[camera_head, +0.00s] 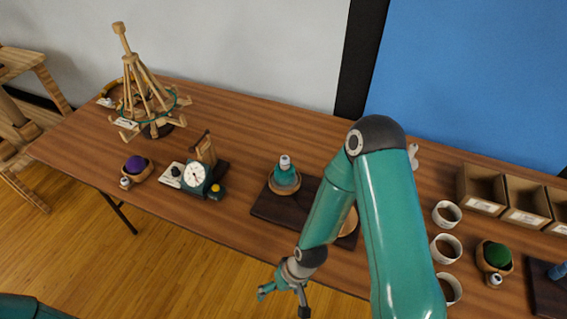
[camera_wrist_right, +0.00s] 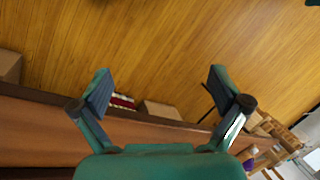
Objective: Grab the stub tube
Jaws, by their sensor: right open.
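Three short white tubes stand in a row right of my right arm: a far one (camera_head: 446,214), a middle one (camera_head: 445,248) and a near one (camera_head: 450,288), partly hidden by my arm. I cannot tell which of these, if any, is the stub tube. My right gripper (camera_head: 283,299) is open and empty in front of the table's near edge, left of the tubes and apart from them. In the right wrist view its two fingers (camera_wrist_right: 158,75) are spread, with floor and the table edge behind them. My left gripper is not in view.
The table (camera_head: 235,125) holds a dark board (camera_head: 268,208) with a teal-topped bowl (camera_head: 285,180), a clock or scale (camera_head: 195,175), a wooden yarn stand (camera_head: 145,90), a purple ball in a bowl (camera_head: 137,166), cardboard bins (camera_head: 483,190) and a green ball in a bowl (camera_head: 497,254).

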